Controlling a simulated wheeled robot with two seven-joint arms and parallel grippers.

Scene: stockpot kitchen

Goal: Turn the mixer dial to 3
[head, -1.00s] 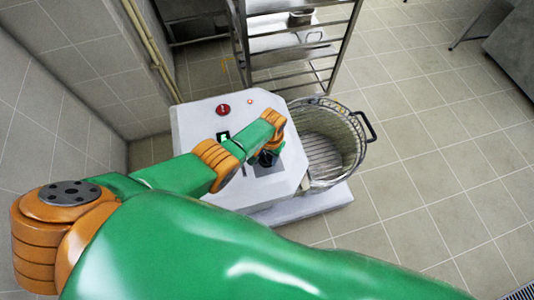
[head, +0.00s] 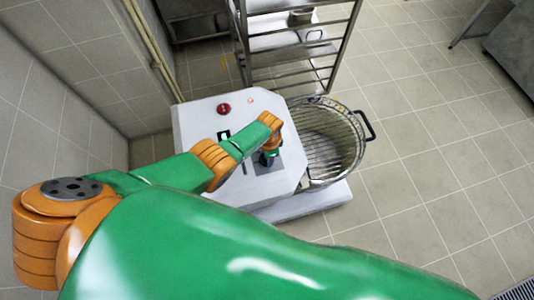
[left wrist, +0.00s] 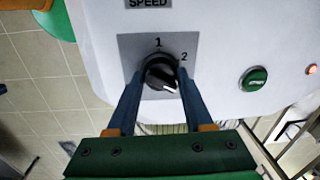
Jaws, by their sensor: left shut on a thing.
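The mixer dial (left wrist: 160,72) is a black knob with a white pointer mark on a grey plate (left wrist: 128,45) under the word SPEED. The numbers 1 and 2 show above and to the upper right of it. The white mark points to the lower right, below the 2; no 3 is visible, and my right finger covers part of that side. My left gripper (left wrist: 160,84) is shut on the dial, one blue finger on each side. In the head view my left gripper (head: 268,158) is at the panel, and it mostly hides the dial. My right gripper is out of view.
The white mixer (head: 193,128) has a red button (head: 224,109) on top and a green button (left wrist: 254,79) beside the dial. A wire guard and bowl (head: 335,140) stand at its right. A metal rack (head: 300,45) is behind. Open floor lies to the right.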

